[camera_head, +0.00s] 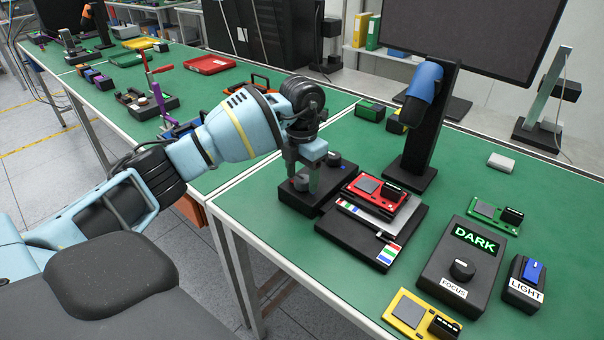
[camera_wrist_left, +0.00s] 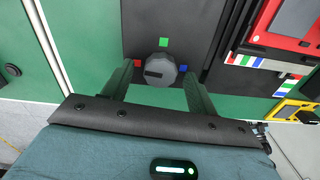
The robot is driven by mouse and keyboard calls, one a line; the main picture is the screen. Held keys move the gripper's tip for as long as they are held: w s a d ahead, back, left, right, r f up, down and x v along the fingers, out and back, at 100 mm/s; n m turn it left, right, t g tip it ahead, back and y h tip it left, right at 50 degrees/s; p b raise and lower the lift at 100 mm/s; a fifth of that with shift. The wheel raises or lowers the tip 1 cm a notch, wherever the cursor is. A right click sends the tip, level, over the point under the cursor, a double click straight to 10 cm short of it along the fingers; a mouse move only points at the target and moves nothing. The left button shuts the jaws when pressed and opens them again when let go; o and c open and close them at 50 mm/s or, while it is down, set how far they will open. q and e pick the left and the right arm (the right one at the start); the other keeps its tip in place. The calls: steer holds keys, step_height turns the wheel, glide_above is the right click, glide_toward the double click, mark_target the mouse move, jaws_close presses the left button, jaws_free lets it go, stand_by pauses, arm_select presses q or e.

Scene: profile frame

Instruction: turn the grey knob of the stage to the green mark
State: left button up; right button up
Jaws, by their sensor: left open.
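The grey knob (camera_wrist_left: 160,69) sits on a black box (camera_head: 320,200), part of the stage. In the left wrist view, a green mark (camera_wrist_left: 163,42) lies above the knob, a red mark (camera_wrist_left: 137,62) to its left and a blue mark (camera_wrist_left: 182,70) to its right. The knob's dark pointer line points left, toward the red side and away from green. My left gripper (camera_head: 303,178) is open over the box, one finger on each side of the knob, with gaps visible. The fingers partly hide the knob in the head view. My right gripper is not in view.
A red board (camera_head: 381,192) lies on the black plate right of the box. The microscope column (camera_head: 425,125) stands behind. A focus box (camera_head: 461,270) showing DARK and a light switch (camera_head: 525,284) are to the right. Yellow (camera_head: 408,312) and green (camera_head: 483,208) boards lie nearby.

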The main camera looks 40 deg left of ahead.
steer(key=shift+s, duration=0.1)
arm_select(q)
steer(key=c, duration=1)
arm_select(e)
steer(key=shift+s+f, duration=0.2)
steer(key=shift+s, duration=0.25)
